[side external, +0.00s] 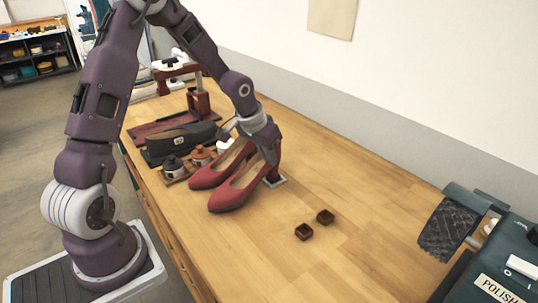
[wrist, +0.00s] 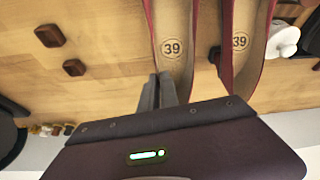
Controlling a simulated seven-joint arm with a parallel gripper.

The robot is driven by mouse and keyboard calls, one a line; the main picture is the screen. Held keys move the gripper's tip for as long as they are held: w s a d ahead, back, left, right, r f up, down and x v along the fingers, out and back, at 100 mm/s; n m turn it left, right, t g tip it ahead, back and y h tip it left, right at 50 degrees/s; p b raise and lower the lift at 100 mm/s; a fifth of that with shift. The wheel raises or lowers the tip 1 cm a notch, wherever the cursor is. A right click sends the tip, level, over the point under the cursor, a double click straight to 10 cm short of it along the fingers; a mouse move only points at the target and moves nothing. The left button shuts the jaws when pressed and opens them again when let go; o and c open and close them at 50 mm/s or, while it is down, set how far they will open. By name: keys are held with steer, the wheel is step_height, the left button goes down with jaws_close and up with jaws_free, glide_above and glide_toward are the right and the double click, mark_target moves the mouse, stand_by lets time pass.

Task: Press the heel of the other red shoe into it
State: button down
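Two red high-heeled shoes stand side by side on the bench, toes toward the lower left in the side view: a nearer one (side external: 231,196) and a farther one (side external: 207,178). The wrist view shows the nearer shoe's insole (wrist: 173,22) and the farther one's (wrist: 243,20), both marked 39. My gripper (side external: 272,152) is at the back of the nearer shoe, its fingers (wrist: 160,78) close together on the back rim. The heel stands at a small grey square plate (side external: 275,182); the gripper hides the upper heel, and I cannot tell whether it is seated.
A polish box (side external: 500,285) and dark cloth (side external: 447,228) lie at the right.

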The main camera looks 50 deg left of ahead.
steer(key=shift+f, duration=0.5)
stand_by(0.9)
steer(key=shift+r, duration=0.1)
steer(key=shift+r, duration=1.65)
steer(key=d, duration=1.1)
steer(key=shift+f, duration=1.7)
steer(key=c, duration=1.5)
jaws_free()
steer(key=shift+c, duration=0.2)
